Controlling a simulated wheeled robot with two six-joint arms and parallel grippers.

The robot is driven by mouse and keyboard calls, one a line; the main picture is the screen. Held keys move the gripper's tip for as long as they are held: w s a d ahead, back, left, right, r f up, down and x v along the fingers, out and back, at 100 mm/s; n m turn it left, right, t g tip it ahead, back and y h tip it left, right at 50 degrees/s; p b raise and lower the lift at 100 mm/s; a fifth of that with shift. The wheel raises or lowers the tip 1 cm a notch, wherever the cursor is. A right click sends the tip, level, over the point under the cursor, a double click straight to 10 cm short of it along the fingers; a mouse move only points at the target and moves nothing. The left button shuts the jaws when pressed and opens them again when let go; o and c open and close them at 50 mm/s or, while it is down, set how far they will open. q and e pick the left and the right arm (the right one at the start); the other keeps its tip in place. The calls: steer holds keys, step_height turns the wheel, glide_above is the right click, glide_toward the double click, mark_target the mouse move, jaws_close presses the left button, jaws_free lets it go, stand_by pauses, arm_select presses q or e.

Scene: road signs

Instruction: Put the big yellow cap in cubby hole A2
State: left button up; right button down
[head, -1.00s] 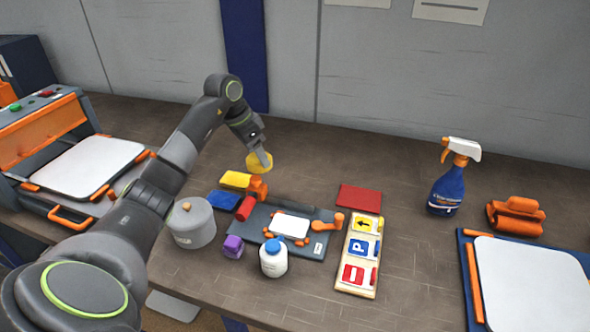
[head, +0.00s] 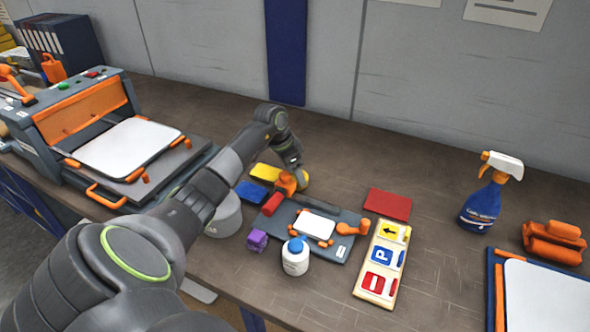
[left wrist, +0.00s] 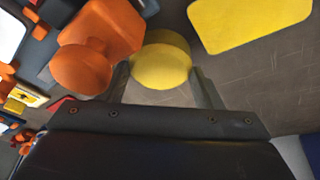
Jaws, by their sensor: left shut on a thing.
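The big yellow cap (left wrist: 160,62) is between the two fingers of my left gripper (left wrist: 162,80) in the left wrist view. In the head view the cap (head: 304,181) shows only in part, behind an orange knob and below my left gripper (head: 294,168). My left gripper is shut on the cap, close above the table beside the orange part. No cubby holes show in either view. My right gripper is not in view.
An orange-handled tool (head: 286,183) stands right beside the cap. Yellow (head: 265,172), blue (head: 250,192) and red (head: 388,204) plates lie nearby.

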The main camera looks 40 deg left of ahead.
arm_select(q)
steer(key=o, duration=0.9)
steer(key=shift+o, duration=0.2)
